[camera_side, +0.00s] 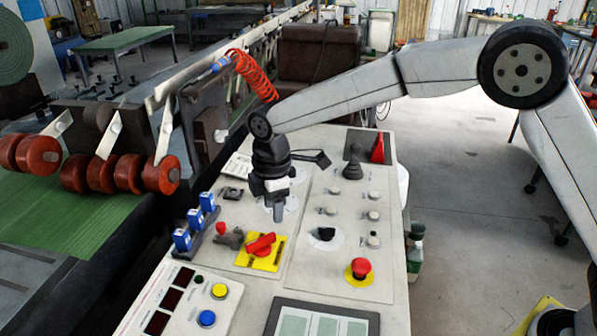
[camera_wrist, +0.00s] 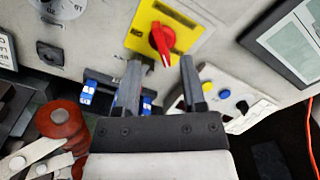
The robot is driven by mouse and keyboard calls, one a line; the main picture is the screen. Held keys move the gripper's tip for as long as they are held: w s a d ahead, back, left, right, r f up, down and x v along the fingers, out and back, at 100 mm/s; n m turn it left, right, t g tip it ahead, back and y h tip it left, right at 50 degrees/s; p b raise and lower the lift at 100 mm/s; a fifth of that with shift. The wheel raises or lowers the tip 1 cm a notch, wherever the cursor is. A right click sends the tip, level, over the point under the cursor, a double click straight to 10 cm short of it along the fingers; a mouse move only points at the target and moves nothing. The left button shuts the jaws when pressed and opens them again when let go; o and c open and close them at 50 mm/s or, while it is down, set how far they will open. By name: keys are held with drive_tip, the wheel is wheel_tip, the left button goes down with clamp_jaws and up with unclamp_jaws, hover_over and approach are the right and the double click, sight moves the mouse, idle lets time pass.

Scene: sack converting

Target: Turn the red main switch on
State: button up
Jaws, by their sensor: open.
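The red main switch (camera_side: 261,244) is a red rotary handle on a yellow plate (camera_side: 268,262), set on the light control panel. In the wrist view the red handle (camera_wrist: 162,42) on its yellow plate (camera_wrist: 185,22) lies just beyond the fingertips, roughly between them. My gripper (camera_side: 279,214) hangs above the panel, a little behind the switch in the side view. In the wrist view my gripper (camera_wrist: 160,68) shows two fingers spread apart with nothing between them. It appears apart from the handle.
Blue blocks (camera_side: 196,222) and a small red-topped lever (camera_side: 222,230) stand left of the switch. A red emergency button (camera_side: 361,267) on yellow is to the right. A black joystick (camera_side: 352,163) stands at the back. A screen (camera_side: 320,322) lies in front.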

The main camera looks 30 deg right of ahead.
sight(261, 239)
drive_tip(key=shift+w+a+n, duration=0.2)
drive_tip(key=shift+a+n, duration=0.25)
drive_tip(key=shift+a, duration=0.35)
drive_tip(key=shift+w+a+n, duration=0.15)
drive_tip(key=shift+a+n, duration=0.3)
drive_tip(key=shift+a, duration=0.3)
drive_tip(key=shift+f, duration=3.9)
clamp_jaws()
